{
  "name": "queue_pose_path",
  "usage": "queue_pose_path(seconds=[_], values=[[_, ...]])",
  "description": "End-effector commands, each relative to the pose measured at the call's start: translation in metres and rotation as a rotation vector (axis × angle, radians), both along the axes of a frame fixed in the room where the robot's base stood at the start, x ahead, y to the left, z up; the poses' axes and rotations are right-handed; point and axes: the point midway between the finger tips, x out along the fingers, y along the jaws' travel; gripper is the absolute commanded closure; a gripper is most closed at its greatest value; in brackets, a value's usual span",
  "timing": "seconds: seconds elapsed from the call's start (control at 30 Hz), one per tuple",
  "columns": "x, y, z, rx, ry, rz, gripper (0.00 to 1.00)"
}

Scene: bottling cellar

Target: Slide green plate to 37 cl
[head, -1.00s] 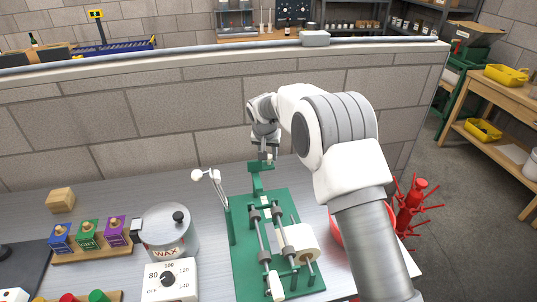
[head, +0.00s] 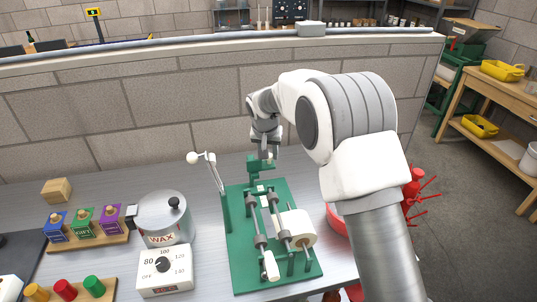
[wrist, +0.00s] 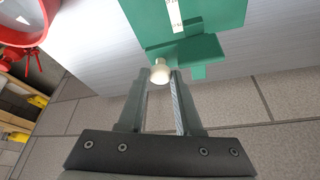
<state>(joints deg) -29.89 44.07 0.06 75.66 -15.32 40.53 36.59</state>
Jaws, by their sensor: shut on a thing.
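The green plate (head: 258,168) stands at the far end of the green bottle-labelling jig (head: 236,270). In the wrist view the green plate (wrist: 200,50) carries a small white knob (wrist: 160,72). My gripper (wrist: 163,76) is shut on this knob, with the tips of its two fingers at its sides. In the head view my gripper (head: 268,153) reaches down to the plate from behind. A white scale strip (wrist: 175,15) lies on the jig beside the plate; its markings are too small to read.
A white label roll (head: 297,228) sits on the jig's right side, and a lever with a white ball (head: 193,158) rises at its left. A wax pot (head: 163,220) and dial box (head: 164,274) stand further left. A red bottle tree (head: 415,188) is at right. A block wall (head: 130,120) runs behind.

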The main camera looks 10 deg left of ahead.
Motion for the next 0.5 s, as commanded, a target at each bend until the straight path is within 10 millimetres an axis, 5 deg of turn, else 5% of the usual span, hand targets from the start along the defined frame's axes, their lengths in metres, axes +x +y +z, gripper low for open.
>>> queue_pose_path(seconds=[0.17, 0.2, 0.37, 0.5], values=[[-0.0034, -0.0012, -0.0018, -0.007, 0.012, -0.001, 1.00], [-0.0036, -0.0012, -0.0020, -0.007, 0.013, -0.001, 0.65], [-0.0028, -0.0012, -0.0016, -0.006, 0.011, -0.001, 0.36], [-0.0023, -0.0010, -0.0015, -0.006, 0.009, -0.001, 0.36]])
